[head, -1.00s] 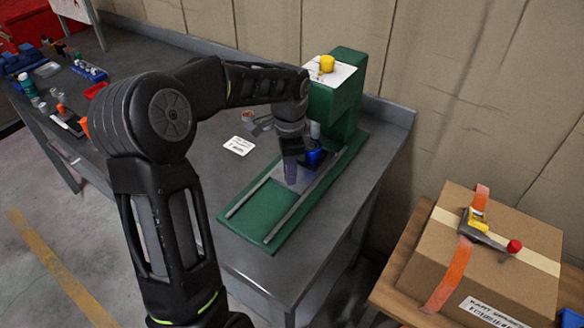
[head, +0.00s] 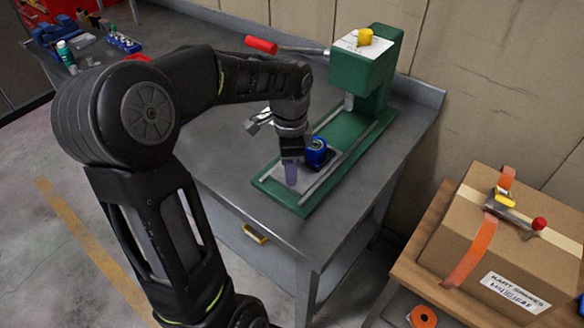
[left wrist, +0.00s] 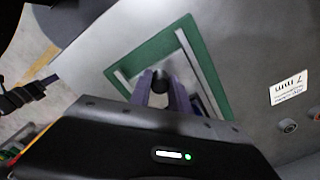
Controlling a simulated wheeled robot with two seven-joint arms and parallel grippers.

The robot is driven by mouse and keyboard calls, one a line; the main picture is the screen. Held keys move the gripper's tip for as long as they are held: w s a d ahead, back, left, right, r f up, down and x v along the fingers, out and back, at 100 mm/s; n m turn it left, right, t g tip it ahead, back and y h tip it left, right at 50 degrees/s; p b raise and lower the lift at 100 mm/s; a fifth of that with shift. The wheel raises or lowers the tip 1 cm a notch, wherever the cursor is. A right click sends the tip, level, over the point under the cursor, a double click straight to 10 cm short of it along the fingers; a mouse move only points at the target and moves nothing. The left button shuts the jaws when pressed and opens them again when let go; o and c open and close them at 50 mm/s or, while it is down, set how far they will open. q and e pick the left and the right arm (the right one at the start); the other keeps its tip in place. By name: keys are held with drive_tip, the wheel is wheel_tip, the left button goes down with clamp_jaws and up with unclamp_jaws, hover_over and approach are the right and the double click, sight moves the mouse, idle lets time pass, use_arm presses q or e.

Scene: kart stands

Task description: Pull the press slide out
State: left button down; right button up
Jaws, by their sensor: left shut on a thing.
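The green press (head: 363,65) stands at the back of the grey bench, its base (head: 303,210) running toward the front edge between two metal rails. The grey press slide (head: 276,174) lies between the rails near the front end of the base. A blue holder (head: 317,152) with a round metal part in its top sits on the slide, clear of the ram (head: 349,101). My left gripper (head: 291,172) points down at the slide's front. In the left wrist view its purple fingers (left wrist: 161,92) are shut on a dark round knob (left wrist: 161,78). My right gripper is out of view.
The red-handled press lever (head: 261,45) sticks out left behind my left arm. A cardboard box (head: 515,230) with an orange strap stands on a wooden table at right. The bench has a yellow drawer handle (head: 255,234). A white label (left wrist: 289,88) lies on the bench.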

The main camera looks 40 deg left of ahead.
use_arm(q)
drive_tip(key=shift+s, duration=0.15)
drive_tip(key=c, duration=1.2)
unclamp_jaws()
drive_tip(key=shift+s, duration=0.1)
wheel_tip(320, 180, up, 8)
drive_tip(key=shift+f, duration=0.1)
wheel_tip(320, 180, up, 6)
drive_tip(key=p, duration=0.4)
drive_tip(key=shift+p, duration=0.4)
